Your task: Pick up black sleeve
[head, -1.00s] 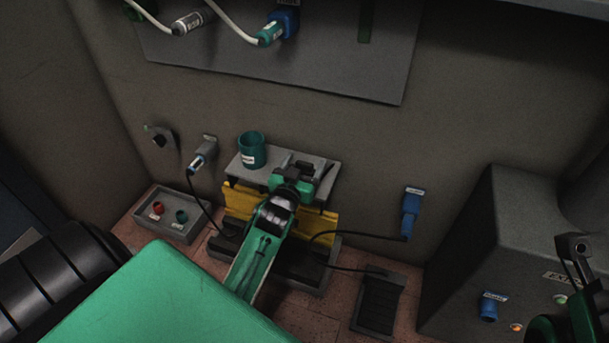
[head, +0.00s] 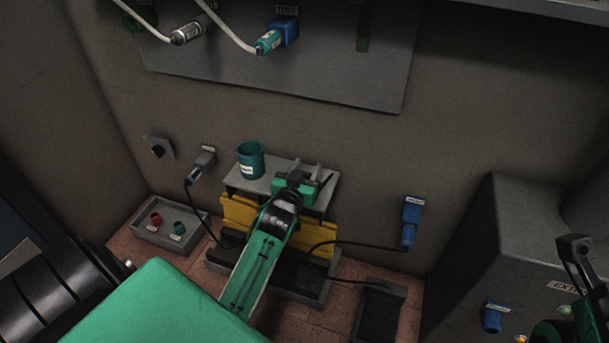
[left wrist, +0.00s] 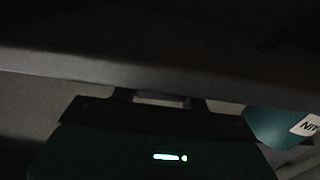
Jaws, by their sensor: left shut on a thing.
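My left gripper (head: 297,182) reaches from the bottom of the head view onto the grey ledge (head: 250,184) above the yellow press part. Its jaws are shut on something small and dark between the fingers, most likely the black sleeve. The sleeve's outline is mostly hidden by the gripper. A teal cup (head: 250,162) with a white label stands on the ledge just left of the gripper, apart from it. The cup also shows at the right of the left wrist view (left wrist: 277,125), which is otherwise very dark. Part of my right gripper (head: 575,250) shows at the right edge; its jaw opening is unclear.
A grey tray (head: 143,232) with a red and a teal ring stands left of the press. A grey cabinet (head: 490,240) stands right. A panel with plugs hangs above.

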